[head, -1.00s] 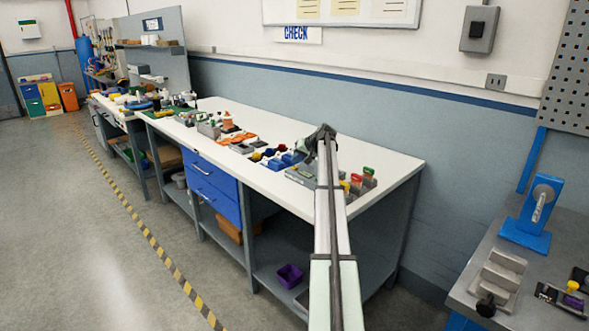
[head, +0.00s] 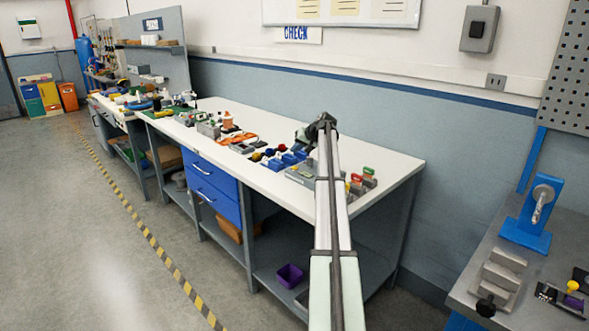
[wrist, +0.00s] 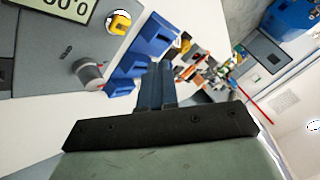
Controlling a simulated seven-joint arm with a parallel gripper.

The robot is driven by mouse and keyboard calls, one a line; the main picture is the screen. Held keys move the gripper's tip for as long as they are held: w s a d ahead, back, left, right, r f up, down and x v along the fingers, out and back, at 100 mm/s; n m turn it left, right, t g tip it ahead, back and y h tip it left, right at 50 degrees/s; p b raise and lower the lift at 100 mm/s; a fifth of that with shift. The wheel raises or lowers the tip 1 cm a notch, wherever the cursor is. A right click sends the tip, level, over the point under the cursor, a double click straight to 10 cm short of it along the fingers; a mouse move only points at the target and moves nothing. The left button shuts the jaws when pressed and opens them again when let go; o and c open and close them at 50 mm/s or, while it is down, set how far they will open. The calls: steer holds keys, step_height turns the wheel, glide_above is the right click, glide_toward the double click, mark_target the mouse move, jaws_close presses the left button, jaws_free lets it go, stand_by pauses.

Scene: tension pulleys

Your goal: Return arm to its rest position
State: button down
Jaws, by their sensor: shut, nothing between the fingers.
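My arm (head: 333,200) stretches from the bottom of the head view out over the white workbench. My gripper (head: 303,141) is at its far end, above the middle of the bench, and its fingers are hard to make out there. In the wrist view, the two dark blue fingers of my gripper (wrist: 155,84) are together with nothing between them. They appear in front of the blue bins (wrist: 152,42), and I see no contact with them.
The white workbench (head: 265,122) holds several tools and parts. Small clamps with coloured tops (head: 362,181) stand right of my arm. A grey side bench (head: 540,277) with a blue stand (head: 527,232) is at the right. The wall (head: 290,95) runs behind the workbench.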

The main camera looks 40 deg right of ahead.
stand_by(0.4)
